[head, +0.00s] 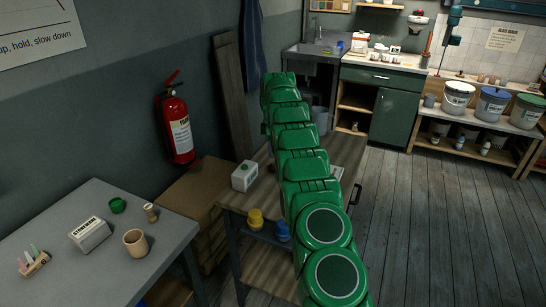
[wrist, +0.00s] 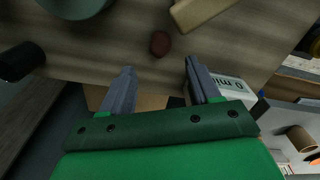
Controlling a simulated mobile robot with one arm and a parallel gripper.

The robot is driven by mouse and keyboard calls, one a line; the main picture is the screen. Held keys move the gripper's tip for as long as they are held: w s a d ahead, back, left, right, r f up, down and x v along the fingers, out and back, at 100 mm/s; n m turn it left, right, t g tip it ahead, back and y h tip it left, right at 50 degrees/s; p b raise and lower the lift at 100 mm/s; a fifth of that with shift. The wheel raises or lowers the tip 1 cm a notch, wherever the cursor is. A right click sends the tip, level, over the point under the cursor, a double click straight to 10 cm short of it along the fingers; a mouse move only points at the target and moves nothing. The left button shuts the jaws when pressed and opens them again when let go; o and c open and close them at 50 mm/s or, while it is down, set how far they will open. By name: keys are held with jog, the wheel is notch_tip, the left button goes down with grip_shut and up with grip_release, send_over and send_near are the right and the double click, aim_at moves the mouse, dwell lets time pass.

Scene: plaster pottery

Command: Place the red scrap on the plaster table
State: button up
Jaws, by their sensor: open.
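In the wrist view a small dark red lump, the red scrap (wrist: 160,43), lies on a brown wooden top (wrist: 110,52). My gripper (wrist: 158,66) is open and empty above that top. The scrap shows just beyond the fingertips, between their lines, and no finger touches it. In the head view I cannot make out the scrap, and my green arm hides the gripper. A grey table (head: 165,225) stands at the lower left; no label shows whether it is the plaster table.
A white box (head: 244,175) stands on the wooden cart (head: 232,197). In the wrist view a round grey-green vessel (wrist: 75,5) and a pale block (wrist: 195,10) lie near the scrap.

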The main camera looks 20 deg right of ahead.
notch_tip(320, 180, up, 4)
jog(key=shift+f, duration=0.1)
dwell(0.4)
jog(key=s+a+r+m, duration=0.2)
jog(key=s+a+r, duration=0.2)
jog(key=s+r, duration=0.3)
jog(key=s+a+r+m+g, duration=0.1)
jog(key=s+a+r+m, duration=0.25)
jog(key=s, duration=0.65)
jog(key=s+a+r+m, duration=0.2)
jog(key=s+a+r, duration=0.35)
jog(key=s, duration=0.25)
jog(key=s+a+f+m, duration=0.2)
jog(key=s, duration=1.1)
jog(key=s+a+f+m, duration=0.2)
jog(key=s, duration=1.1)
jog(key=s+a+f+m, duration=0.2)
jog(key=s, duration=1.2)
jog(key=shift+g, duration=0.4)
